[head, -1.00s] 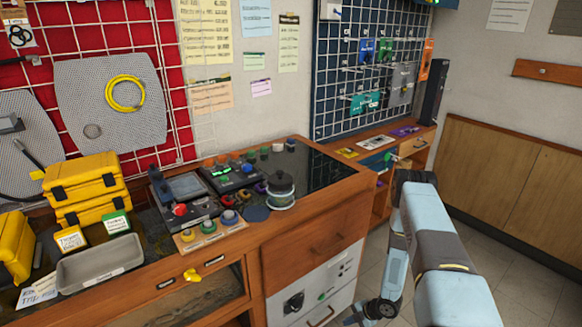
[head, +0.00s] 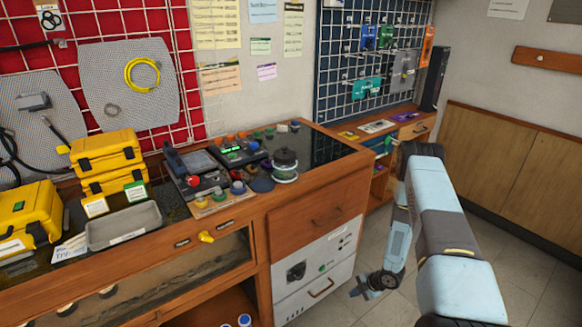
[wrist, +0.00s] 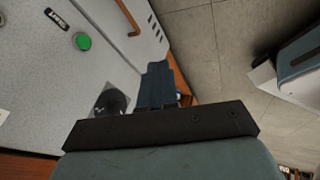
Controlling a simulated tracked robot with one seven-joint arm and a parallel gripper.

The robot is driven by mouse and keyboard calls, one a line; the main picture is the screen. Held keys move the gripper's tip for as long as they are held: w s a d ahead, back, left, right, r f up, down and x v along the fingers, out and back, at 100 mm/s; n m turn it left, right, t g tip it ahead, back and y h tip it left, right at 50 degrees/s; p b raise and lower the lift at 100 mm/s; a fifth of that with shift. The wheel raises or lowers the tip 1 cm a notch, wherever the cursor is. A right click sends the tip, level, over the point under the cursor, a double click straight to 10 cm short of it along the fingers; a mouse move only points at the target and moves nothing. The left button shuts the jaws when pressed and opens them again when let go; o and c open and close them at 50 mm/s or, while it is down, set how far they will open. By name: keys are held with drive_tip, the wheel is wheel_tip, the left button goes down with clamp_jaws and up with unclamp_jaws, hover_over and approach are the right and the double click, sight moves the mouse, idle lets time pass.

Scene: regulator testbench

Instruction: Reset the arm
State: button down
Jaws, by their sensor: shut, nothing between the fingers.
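My pale blue arm (head: 446,235) reaches in from the lower right of the head view and bends down beside the bench. My gripper (head: 358,291) is low in front of the white cabinet panel, over the floor. In the wrist view my gripper (wrist: 156,75) shows as dark blue fingers, closed together with nothing held. The white panel (wrist: 40,85) is on the left in that view, with a green button (wrist: 83,41) and a black knob (wrist: 112,98) partly behind my gripper. I cannot tell the exact gap between the fingers and the panel.
A second bench (head: 400,130) stands behind my arm. Tiled floor (head: 500,250) is clear on the right.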

drive_tip(key=w+d+r+m+t+h, duration=0.15)
drive_tip(key=w+r, duration=0.25)
drive_tip(key=r, duration=0.4)
drive_tip(key=w+d+r+m+h, duration=0.1)
drive_tip(key=w+d+r, duration=0.1)
drive_tip(key=w+r, duration=0.35)
drive_tip(key=w+d+r+m+t+h, duration=0.1)
drive_tip(key=w+d+r+m+h, duration=0.1)
drive_tip(key=r, duration=0.8)
wheel_tip(320, 180, up, 26)
drive_tip(key=s+d+m+h, duration=0.2)
drive_tip(key=m+h, duration=0.1)
drive_tip(key=m, duration=0.3)
drive_tip(key=s+a+r+m, duration=0.2)
drive_tip(key=s+r+m, duration=0.1)
drive_tip(key=s+r, duration=0.6)
drive_tip(key=s+a+r+m, duration=0.2)
drive_tip(key=s+r+m, duration=0.2)
drive_tip(key=s+r, duration=0.45)
drive_tip(key=s+a+r+m+y, duration=0.1)
drive_tip(key=s+r, duration=0.3)
drive_tip(key=s, duration=0.5)
drive_tip(key=s+a+r+m, duration=0.4)
drive_tip(key=s, duration=0.6)
drive_tip(key=shift+s+a+r+y, duration=0.15)
drive_tip(key=shift+s+a+y, duration=0.15)
drive_tip(key=shift+a+y, duration=0.05)
drive_tip(key=c, duration=1.8)
unclamp_jaws()
drive_tip(key=shift+t, duration=0.25)
